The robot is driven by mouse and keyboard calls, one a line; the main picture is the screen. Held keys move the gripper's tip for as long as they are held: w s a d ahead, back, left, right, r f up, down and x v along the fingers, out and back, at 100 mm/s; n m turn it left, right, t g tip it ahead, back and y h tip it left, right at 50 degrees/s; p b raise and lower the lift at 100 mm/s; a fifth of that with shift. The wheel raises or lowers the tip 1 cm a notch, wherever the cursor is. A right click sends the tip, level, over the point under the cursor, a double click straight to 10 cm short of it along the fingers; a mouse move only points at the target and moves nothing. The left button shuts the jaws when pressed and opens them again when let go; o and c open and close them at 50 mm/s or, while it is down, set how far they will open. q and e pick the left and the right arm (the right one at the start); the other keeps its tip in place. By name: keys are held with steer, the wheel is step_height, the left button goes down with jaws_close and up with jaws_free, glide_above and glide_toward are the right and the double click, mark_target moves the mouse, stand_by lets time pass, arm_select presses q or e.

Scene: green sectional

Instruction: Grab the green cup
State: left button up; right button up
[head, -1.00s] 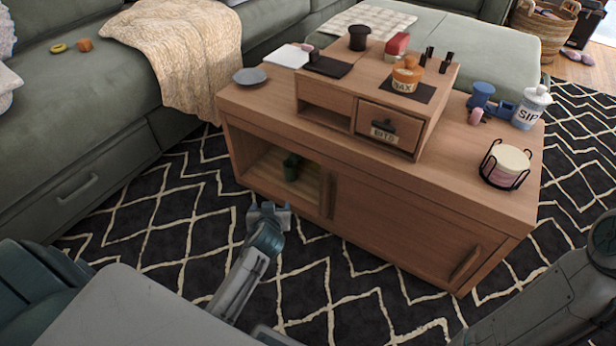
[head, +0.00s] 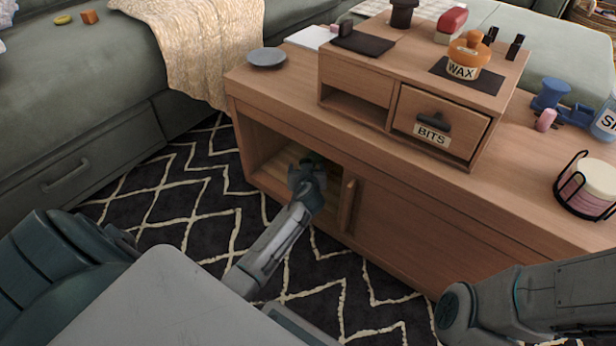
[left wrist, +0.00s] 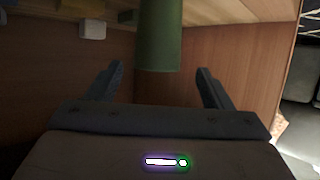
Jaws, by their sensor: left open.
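The green cup (left wrist: 160,38) is in the open compartment of the wooden cabinet (head: 420,205). In the left wrist view it comes down from the top edge, ahead of and between the two spread fingers. In the head view only a bit of the cup (head: 312,157) shows behind my left gripper (head: 306,172), which reaches into the compartment's opening. My left gripper (left wrist: 160,72) is open, and I cannot tell whether either finger touches the cup. My right gripper is out of view; only my right arm shows at lower right.
The compartment's side wall and a sliding door (head: 410,230) stand right of my left gripper. A small pale block (left wrist: 92,29) shows left of the cup in the wrist view. A drawer unit (head: 360,80), an orange wax pot (head: 463,58) and a plate (head: 267,57) are on top.

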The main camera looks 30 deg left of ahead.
mark_target(307, 161)
arm_select(q)
steer(key=b+x, duration=0.4)
steer(key=x, duration=0.1)
steer(key=shift+w+d+f, duration=0.1)
steer(key=shift+w, duration=0.3)
steer(key=c, duration=1)
steer(key=shift+c, duration=0.2)
